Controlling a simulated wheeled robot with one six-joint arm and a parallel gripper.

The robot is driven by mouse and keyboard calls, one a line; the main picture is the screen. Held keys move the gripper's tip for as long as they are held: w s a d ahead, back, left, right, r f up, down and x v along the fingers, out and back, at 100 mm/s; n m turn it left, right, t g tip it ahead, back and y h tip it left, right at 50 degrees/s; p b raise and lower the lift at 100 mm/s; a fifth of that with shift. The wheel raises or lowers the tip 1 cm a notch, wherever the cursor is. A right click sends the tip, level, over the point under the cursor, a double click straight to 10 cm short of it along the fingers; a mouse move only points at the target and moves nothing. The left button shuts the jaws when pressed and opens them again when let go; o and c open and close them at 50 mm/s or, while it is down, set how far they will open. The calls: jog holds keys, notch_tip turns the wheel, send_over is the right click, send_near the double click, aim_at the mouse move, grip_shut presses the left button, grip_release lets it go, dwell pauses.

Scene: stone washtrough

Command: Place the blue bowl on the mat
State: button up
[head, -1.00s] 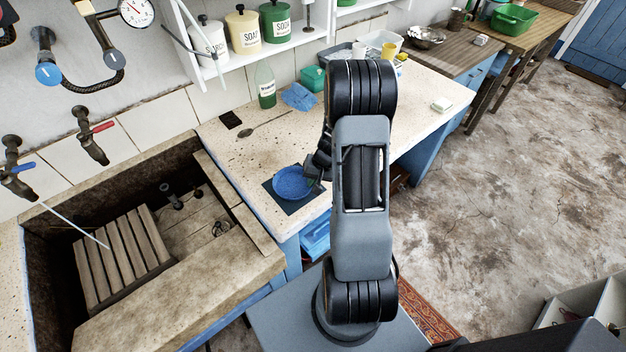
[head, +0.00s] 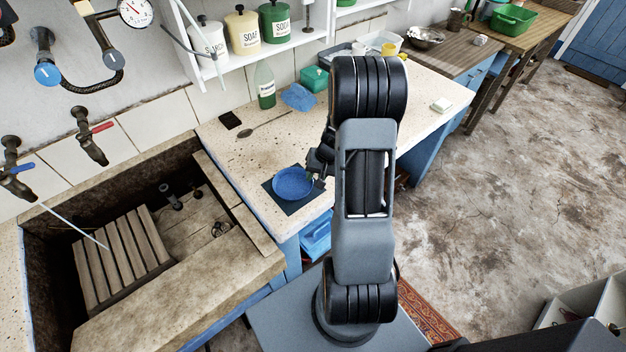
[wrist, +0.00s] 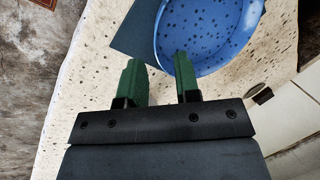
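The speckled blue bowl (head: 293,183) stands upright on the dark blue mat (head: 291,207), near the front edge of the stone counter. Mat shows around its near side. In the wrist view, the bowl (wrist: 208,32) fills the top right, and a corner of the mat (wrist: 134,34) shows left of it. My gripper (wrist: 158,66) has its two green fingers apart, with a clear gap between them. The right fingertip overlaps the bowl's edge in the picture; I cannot tell whether it touches. In the head view, my gripper (head: 316,172) is just right of the bowl, partly hidden by my arm.
The stone trough (head: 150,235) with a wooden rack lies to the left. A green bottle (head: 265,88), a blue cloth (head: 299,97) and a spoon (head: 262,127) are farther back on the counter. The counter left of the mat is clear.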

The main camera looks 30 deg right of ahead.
jog(key=v, duration=0.8)
jog(key=s+a+r+n+t+h, duration=0.1)
jog(key=s+a+r+n, duration=0.2)
jog(key=s+a+r, duration=0.2)
jog(key=s+a+r+n+t+h, duration=0.1)
jog(key=s+a+r+n+h, duration=0.1)
jog(key=s+a+r, duration=0.3)
jog(key=a+r+n, duration=0.1)
jog(key=a+r, duration=0.3)
jog(key=a, duration=0.4)
jog(key=shift+s+r+b, duration=0.15)
jog(key=shift+s+b, duration=0.15)
jog(key=shift+s, duration=0.05)
jog(key=shift+n, duration=0.3)
